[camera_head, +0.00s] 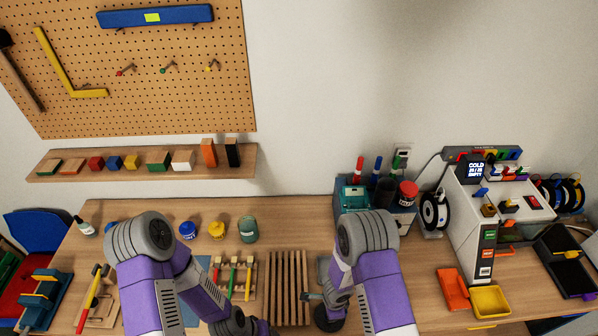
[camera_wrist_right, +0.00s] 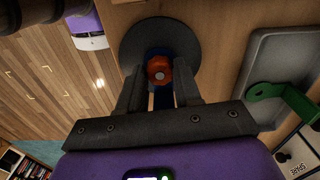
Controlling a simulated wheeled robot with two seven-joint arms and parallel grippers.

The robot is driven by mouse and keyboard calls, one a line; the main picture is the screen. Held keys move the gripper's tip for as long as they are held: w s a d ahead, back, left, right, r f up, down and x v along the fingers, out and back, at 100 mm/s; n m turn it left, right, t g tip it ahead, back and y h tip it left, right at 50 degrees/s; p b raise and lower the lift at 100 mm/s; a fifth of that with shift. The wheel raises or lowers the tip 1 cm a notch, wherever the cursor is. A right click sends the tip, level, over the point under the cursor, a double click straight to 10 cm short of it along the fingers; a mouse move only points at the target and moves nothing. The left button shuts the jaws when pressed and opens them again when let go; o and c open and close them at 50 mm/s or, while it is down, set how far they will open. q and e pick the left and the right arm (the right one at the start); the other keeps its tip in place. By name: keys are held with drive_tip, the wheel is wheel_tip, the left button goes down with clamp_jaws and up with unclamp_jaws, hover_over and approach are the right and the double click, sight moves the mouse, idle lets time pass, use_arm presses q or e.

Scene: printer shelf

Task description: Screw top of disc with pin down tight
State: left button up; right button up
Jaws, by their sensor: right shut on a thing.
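In the right wrist view, a dark grey round disc (camera_wrist_right: 133,42) lies on the wooden table. A red-orange knob-like top (camera_wrist_right: 160,66) with a pale centre sits over a blue part (camera_wrist_right: 161,52) at the disc's middle. My right gripper (camera_wrist_right: 159,82) is shut on the top, one dark finger on each side. The pin cannot be told apart clearly, nor can how tight the top is. In the head view, the dark disc (camera_head: 326,321) shows partly below my right arm, which hides the gripper. My left arm reaches down to the bottom edge, and its gripper is out of view.
A grey tray (camera_wrist_right: 295,48) with a green bracket (camera_wrist_right: 268,92) lies close to the right of the disc. A slatted wooden rack (camera_head: 288,285) stands left of it in the head view. The table's edge is near the disc.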

drive_tip(key=o, duration=0.5)
drive_tip(key=n, duration=0.6)
drive_tip(key=shift+n, duration=0.3)
drive_tip(key=n+b, duration=0.1)
drive_tip(key=n, duration=0.4)
drive_tip(key=shift+f, duration=0.1)
drive_tip(key=n+b, duration=0.1)
drive_tip(key=n, duration=0.2)
drive_tip(key=shift+n, duration=1.3)
